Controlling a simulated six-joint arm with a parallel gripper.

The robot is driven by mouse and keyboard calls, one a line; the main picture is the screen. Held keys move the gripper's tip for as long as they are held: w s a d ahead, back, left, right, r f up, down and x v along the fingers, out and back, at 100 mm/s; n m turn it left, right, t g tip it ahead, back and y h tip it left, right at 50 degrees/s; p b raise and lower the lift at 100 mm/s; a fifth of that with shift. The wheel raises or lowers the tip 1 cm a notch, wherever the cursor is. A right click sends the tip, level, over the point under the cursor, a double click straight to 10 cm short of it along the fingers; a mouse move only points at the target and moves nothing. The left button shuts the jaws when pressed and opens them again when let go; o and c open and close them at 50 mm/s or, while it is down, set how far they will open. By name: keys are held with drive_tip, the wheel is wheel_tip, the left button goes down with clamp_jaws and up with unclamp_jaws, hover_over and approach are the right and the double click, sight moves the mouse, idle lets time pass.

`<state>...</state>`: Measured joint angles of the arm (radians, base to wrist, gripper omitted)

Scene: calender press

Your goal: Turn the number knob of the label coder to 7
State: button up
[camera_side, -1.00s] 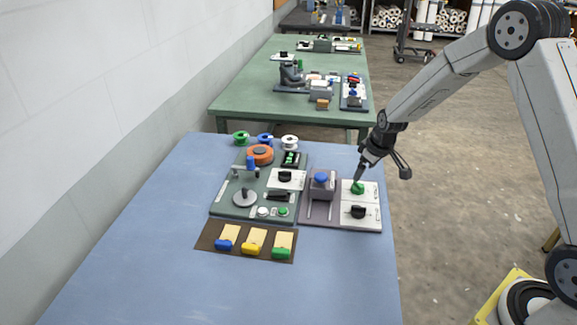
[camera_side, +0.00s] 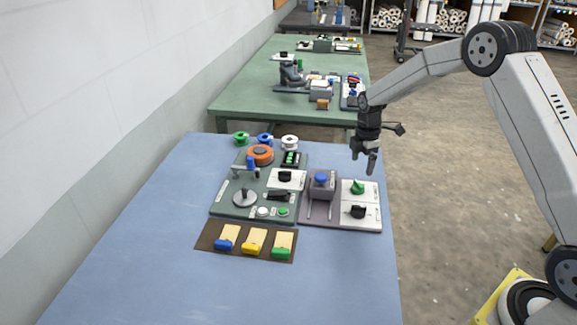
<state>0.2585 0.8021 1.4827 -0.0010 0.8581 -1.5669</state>
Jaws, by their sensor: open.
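What looks like the label coder is the dark unit at the right of the blue table, with a white panel (camera_side: 372,224). The panel carries a green knob (camera_side: 358,188) at the back and a black knob (camera_side: 358,212) in front. The markings are too small to read, so I cannot tell which knob bears the numbers or where either points. My gripper (camera_side: 364,161) is open and empty, pointing down, above and behind the green knob and apart from it.
A blue-topped press block (camera_side: 320,183) stands left of the panel. Further left is a green board (camera_side: 222,207) with an orange roll (camera_side: 260,154) and controls. Several spools stand behind. A brown mat (camera_side: 205,240) holds colored-handled pieces. The table front is clear.

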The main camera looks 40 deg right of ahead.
sight(359, 183)
drive_tip(key=shift+f, duration=0.2)
drive_tip(key=shift+f, duration=3.75)
clamp_jaws()
